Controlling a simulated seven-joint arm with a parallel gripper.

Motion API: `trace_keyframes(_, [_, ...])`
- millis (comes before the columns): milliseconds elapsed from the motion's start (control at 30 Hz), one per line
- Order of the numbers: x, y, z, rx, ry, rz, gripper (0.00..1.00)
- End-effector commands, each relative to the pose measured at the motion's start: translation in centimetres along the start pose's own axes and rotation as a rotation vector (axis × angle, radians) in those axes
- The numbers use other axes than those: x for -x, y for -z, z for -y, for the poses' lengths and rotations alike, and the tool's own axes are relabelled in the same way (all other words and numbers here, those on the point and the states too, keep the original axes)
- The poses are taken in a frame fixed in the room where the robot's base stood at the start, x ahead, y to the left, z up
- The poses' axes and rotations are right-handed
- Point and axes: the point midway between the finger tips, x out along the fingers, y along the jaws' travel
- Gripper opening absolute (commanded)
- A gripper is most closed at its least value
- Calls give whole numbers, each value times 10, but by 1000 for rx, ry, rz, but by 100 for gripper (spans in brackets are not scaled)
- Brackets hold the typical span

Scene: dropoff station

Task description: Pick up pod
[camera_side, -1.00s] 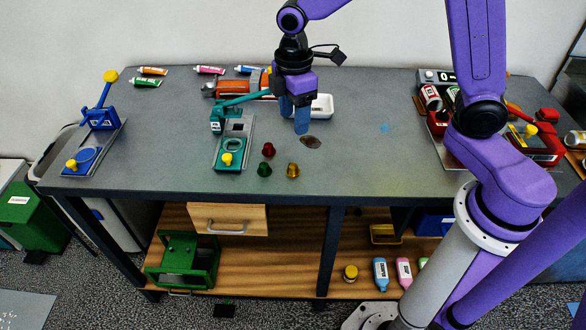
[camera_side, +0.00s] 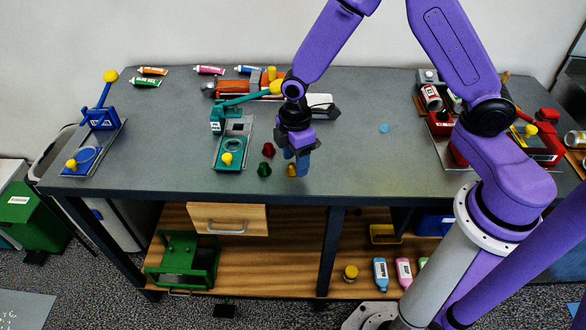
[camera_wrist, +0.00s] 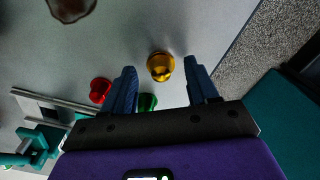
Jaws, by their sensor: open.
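Three pods stand close together on the grey table. The gold pod (camera_wrist: 160,66) shows in the wrist view between and just beyond my fingertips; in the side view my fingers hide most of the gold pod (camera_side: 291,170). The red pod (camera_side: 268,150) is left of my gripper in the side view, and the green pod (camera_side: 264,169) is just in front of it. In the wrist view the red pod (camera_wrist: 100,90) lies outside my left finger, and the green pod (camera_wrist: 147,102) is partly behind it. My gripper (camera_side: 297,172) is open, pointing down above the gold pod, with nothing held.
A teal machine (camera_side: 230,155) stands left of the pods. A dark brown stain (camera_wrist: 71,6) lies on the table. The table's front edge (camera_wrist: 233,45) is near my gripper. The table right of my gripper is mostly clear up to the red machine (camera_side: 535,150).

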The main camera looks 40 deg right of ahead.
Motion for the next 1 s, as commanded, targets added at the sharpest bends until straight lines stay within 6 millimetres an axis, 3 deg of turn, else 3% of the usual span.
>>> trace_keyframes(133, [-13, 0, 0, 0, 1, 1, 59])
trace_keyframes(400, [-15, 0, 0, 0, -1, 0, 59])
trace_keyframes(567, [-15, 0, 0, 0, 0, 0, 13])
trace_keyframes(1000, [-13, 0, 0, 0, -1, -1, 12])
